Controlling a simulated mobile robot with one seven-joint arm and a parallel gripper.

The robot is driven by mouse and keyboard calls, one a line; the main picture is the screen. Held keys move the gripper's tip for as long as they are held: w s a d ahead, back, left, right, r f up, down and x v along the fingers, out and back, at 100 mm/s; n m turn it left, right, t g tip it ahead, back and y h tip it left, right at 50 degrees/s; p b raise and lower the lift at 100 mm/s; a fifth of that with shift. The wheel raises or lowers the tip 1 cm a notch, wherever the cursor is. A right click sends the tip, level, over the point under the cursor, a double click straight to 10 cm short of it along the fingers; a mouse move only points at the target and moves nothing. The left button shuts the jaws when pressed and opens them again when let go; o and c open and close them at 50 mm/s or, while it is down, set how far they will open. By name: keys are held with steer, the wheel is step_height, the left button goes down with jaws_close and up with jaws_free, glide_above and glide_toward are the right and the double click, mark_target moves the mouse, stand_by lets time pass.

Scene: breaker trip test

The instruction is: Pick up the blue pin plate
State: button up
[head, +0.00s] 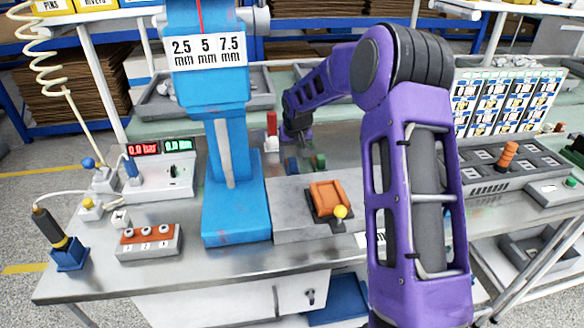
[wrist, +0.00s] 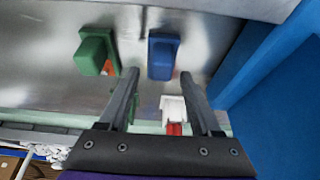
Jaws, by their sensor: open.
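The blue pin plate (wrist: 163,56) is a small upright block on the metal bench top in the wrist view. In the head view it (head: 291,165) is small and partly hidden below my gripper. My gripper (wrist: 159,74) is open, with one fingertip to each side of the plate's near end. Nothing is held, and I cannot tell whether a finger touches the plate. In the head view my gripper (head: 299,146) points down behind the grey fixture.
A green block (wrist: 97,50) stands just left of the blue plate. A red-and-white piece (wrist: 173,112) shows between the fingers, nearer the wrist. A blue press column (wrist: 270,50) rises close on the right. A grey fixture with an orange part (head: 328,198) stands in front.

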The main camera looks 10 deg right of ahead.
steer(key=shift+w+f, duration=0.25)
steer(key=shift+f, duration=0.35)
jaws_close()
